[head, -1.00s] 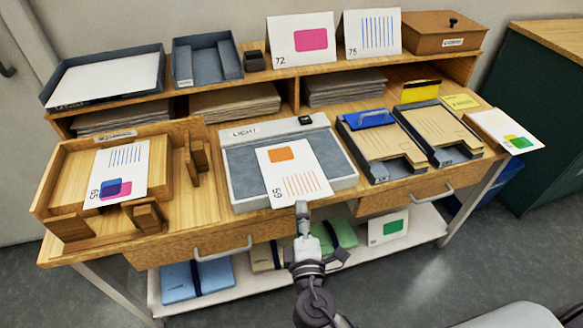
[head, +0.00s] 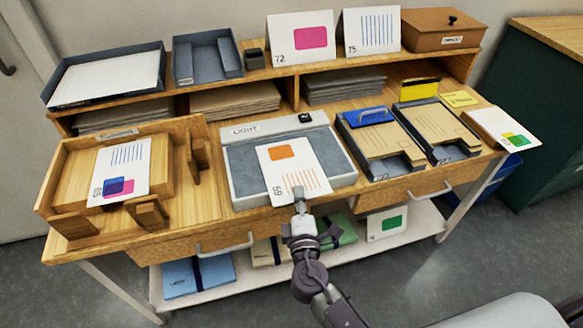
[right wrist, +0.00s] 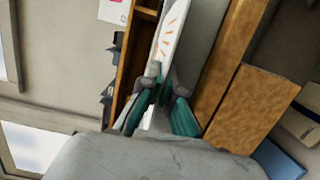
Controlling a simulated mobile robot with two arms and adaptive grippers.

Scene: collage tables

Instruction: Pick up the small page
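A white page numbered 59 (head: 302,163), with an orange square and orange lines, lies on the grey light box (head: 239,184), its near end over the front edge. I take it as the small page. My right gripper (head: 298,193) is at this near edge, one finger showing over the page. In the right wrist view the page (right wrist: 176,32) runs between the fingertips of my right gripper (right wrist: 160,76), which look closed together on its edge. The finger under the page is hidden in the head view. My left gripper is not in view.
A wooden tray (head: 71,172) at the left holds a page with blue lines (head: 124,158). Two dark trays with tan folders (head: 380,140) stand right of the light box. Drawer handles (head: 224,245) jut out in front.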

